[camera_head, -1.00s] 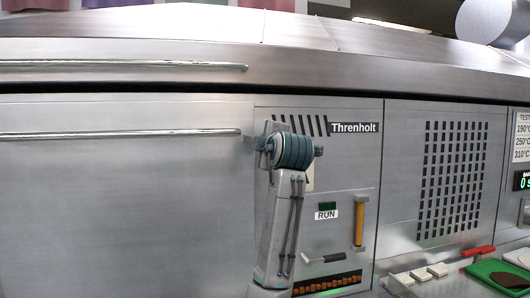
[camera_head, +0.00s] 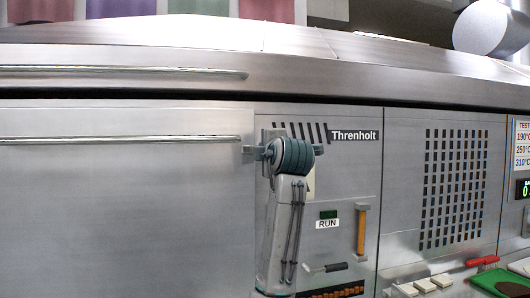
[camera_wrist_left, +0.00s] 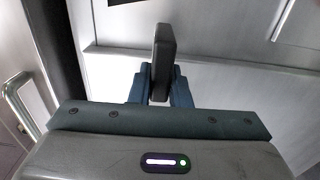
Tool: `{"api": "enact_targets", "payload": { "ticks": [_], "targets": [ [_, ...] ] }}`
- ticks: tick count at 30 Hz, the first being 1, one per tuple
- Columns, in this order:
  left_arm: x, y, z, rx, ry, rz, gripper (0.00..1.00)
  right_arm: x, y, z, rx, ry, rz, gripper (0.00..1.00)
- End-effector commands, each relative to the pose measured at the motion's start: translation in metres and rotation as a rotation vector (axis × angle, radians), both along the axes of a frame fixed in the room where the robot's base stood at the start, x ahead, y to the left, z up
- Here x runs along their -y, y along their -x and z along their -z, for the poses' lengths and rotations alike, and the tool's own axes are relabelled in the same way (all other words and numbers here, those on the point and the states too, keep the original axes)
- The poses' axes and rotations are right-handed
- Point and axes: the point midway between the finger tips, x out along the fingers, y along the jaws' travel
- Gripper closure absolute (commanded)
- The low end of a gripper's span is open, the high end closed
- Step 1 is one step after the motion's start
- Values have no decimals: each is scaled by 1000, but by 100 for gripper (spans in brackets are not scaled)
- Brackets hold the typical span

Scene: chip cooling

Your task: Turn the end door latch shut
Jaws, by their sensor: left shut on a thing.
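In the left wrist view, a dark upright bar that looks like the latch handle (camera_wrist_left: 163,45) stands between the fingers of my left gripper (camera_wrist_left: 160,85). The gripper is shut on it, in front of a pale metal panel. In the head view my left gripper (camera_head: 262,153) is at the seam between the wide plain steel panel and the panel marked Threnholt. My arm and wrist hide most of the latch there, so its exact angle is hard to tell. My right gripper is not in view.
Two long rails (camera_head: 120,140) run along the steel front on the left. The Threnholt panel carries an orange handle (camera_head: 361,230), a RUN plate (camera_head: 327,224) and a small dark lever (camera_head: 326,268). A green board (camera_head: 498,281) and a red handle (camera_head: 482,261) are at lower right.

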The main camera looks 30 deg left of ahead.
Motion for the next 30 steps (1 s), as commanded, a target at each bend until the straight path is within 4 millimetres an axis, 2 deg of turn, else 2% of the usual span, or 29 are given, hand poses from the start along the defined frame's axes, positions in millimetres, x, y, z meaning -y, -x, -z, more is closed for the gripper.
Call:
{"api": "enact_targets", "payload": {
  "ticks": [1,4,12,16,21,30],
  "targets": [
    [0,0,2,-3,3,0,80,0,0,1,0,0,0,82],
    [0,0,2,-2,2,0,62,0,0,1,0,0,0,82],
    [1,0,1,-1,2,0,62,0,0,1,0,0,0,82],
    [8,5,2,1,1,3,62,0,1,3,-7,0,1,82],
    [32,25,3,2,2,5,62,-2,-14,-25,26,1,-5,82],
    [73,61,2,0,3,4,62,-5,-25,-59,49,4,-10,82]
  ]
}}
